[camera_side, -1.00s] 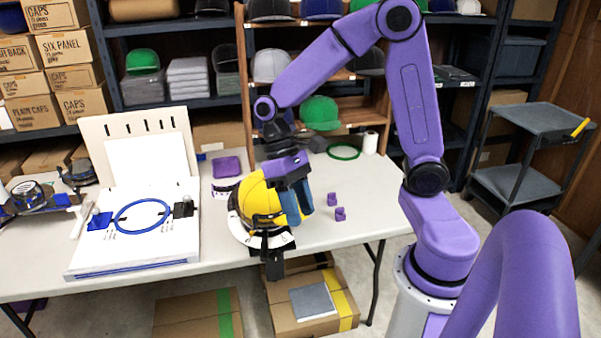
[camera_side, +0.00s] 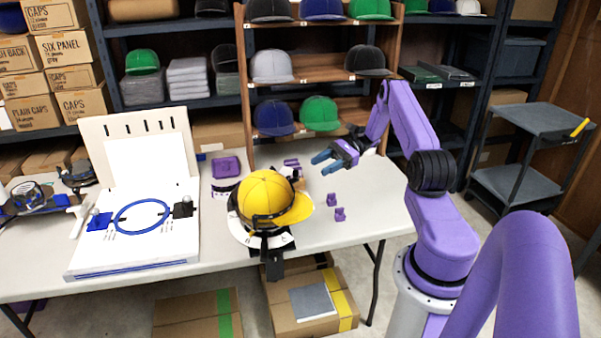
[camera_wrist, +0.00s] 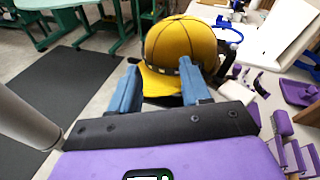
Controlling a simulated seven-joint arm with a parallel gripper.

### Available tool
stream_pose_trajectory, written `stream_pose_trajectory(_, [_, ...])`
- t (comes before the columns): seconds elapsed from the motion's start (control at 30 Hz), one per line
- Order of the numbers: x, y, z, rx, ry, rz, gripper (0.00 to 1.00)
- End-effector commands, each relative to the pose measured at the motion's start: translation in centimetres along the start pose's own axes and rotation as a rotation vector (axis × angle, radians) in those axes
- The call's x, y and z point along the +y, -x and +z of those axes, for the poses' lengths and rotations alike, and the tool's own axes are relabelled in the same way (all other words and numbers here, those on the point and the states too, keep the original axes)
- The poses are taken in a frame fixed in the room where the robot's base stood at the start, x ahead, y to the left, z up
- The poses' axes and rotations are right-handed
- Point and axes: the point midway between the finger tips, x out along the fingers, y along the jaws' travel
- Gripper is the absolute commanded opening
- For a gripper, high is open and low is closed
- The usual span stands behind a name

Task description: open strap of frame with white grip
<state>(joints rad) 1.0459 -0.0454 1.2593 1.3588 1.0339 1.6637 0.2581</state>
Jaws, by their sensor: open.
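A yellow cap (camera_side: 268,195) sits on a round stand near the table's middle, its brim to the right. A dark strap (camera_side: 262,218) runs around its lower edge, with a black clamp-like part (camera_side: 268,242) at the front. My gripper (camera_side: 322,163) is open and empty, right of and behind the cap, apart from it. In the wrist view the cap (camera_wrist: 178,45) shows ahead, beyond and between my open fingers (camera_wrist: 159,68). A white grip-like piece (camera_side: 81,217) lies at the left beside the white board.
The white board (camera_side: 130,250) with a blue hoop (camera_side: 142,216) stands at left. Small purple blocks (camera_side: 340,214) lie right of the cap; a purple box (camera_side: 226,167) lies behind it. Shelves of caps stand at the back. The table's right front is clear.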

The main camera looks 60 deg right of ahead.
Motion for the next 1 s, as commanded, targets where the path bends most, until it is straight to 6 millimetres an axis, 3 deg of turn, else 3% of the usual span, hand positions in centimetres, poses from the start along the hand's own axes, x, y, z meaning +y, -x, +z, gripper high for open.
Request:
stream_pose_trajectory(0.03, [0.3,2.2,-1.4,-0.025,-0.029,-0.085,0.47])
stream_pose_trajectory(0.1, [0.7,4.8,-2.7,-0.054,-0.053,-0.186,0.47])
stream_pose_trajectory(0.2, [1.5,7.6,-4.0,-0.087,-0.076,-0.293,0.47])
stream_pose_trajectory(0.4, [2.1,9.7,-5.0,-0.115,-0.09,-0.383,0.47])
stream_pose_trajectory(0.57, [1.6,8.3,-4.8,-0.115,-0.089,-0.381,0.47])
stream_pose_trajectory(1.0, [-1.4,0.9,-4.0,-0.113,-0.09,-0.378,0.47])
